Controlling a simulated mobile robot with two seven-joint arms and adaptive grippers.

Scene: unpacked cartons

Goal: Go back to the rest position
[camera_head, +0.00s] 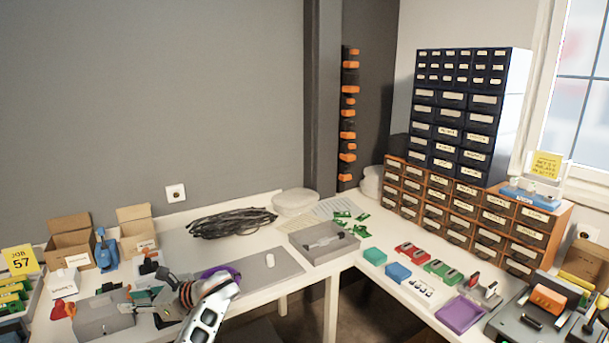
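My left arm comes in from the bottom edge, left of the middle. Its gripper (160,297) is over the left part of the white workbench (262,318), beside a grey box (104,315). Its dark fingers look spread apart, one toward the back and one toward the front, with nothing clearly held between them. Small parts behind the fingers make their outline hard to read. A purple item (221,271) lies just behind the wrist and is partly hidden by it. My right gripper is not in view.
Cardboard boxes (71,240) and a blue tool (106,250) stand at the back left. A black cable coil (231,221), a grey tray (322,251) and green boards (341,214) lie further right. Drawer cabinets (466,212) line the right bench. The grey mat (262,284) is mostly clear.

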